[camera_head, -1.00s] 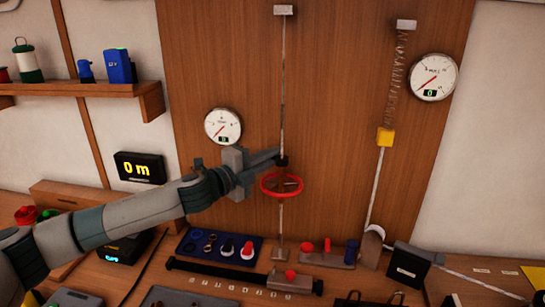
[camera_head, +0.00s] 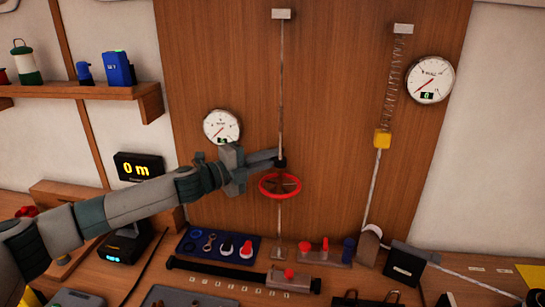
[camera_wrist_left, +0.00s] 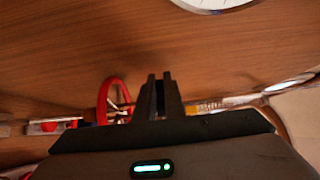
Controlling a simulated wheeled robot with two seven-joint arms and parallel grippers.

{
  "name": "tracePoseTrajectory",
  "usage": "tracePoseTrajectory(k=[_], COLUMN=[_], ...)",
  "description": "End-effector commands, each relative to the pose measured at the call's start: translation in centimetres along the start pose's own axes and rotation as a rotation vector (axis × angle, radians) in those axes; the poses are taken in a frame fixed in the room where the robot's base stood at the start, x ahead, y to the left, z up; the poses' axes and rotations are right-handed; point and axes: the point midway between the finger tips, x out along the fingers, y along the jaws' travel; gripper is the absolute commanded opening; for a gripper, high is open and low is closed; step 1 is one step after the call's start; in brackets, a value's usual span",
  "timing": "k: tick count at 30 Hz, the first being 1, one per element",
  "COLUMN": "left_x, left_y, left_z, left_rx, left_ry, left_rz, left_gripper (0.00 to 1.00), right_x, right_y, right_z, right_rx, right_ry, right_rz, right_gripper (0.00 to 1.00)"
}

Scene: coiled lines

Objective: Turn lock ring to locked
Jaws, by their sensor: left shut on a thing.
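A red handwheel (camera_head: 280,197) sits around the thin vertical rod (camera_head: 281,90) on the wooden panel. Just above it, a small dark collar (camera_head: 282,163) sits on the rod; it looks like the lock ring, but no locked mark is readable. My left gripper (camera_head: 277,158) reaches in from the left, its fingers shut at the dark collar, above the wheel. In the left wrist view, the fingers (camera_wrist_left: 160,95) are close together and hide what lies between them; the red wheel (camera_wrist_left: 104,100) shows to their left. My right gripper is not in view.
A round gauge (camera_head: 221,126) is close behind my left wrist. To the right, a spring line holds a yellow block (camera_head: 383,139) beside another gauge (camera_head: 430,80). Below, a blue tray (camera_head: 190,243) and a black bar (camera_head: 215,276) lie on the bench. A display (camera_head: 140,167) reads 0 m.

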Motion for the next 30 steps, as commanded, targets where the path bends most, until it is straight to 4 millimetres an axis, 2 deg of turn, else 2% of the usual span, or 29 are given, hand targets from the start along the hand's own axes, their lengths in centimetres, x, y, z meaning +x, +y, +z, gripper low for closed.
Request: tracePoseTrajectory(k=[1,3,17,23,30], left_x=[0.0,0.0,-0.5,-2.4,-6.4], left_y=[0.1,0.1,0.1,0.2,0.3], left_z=[-0.1,-0.1,0.0,0.1,0.1], left_rx=[0.0,0.0,0.0,0.0,0.002], left_ry=[0.001,0.001,-0.001,-0.002,-0.002], left_rz=[0.001,0.001,0.0,0.001,0.001], left_gripper=[0.14,0.28,0.28,0.28,0.28], right_x=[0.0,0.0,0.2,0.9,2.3], right_y=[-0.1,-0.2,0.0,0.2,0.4], right_z=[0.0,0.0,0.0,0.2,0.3], right_rx=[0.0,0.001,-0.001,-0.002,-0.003], right_ry=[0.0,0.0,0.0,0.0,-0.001], right_rz=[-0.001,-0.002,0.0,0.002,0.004], right_gripper=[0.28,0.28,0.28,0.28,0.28])
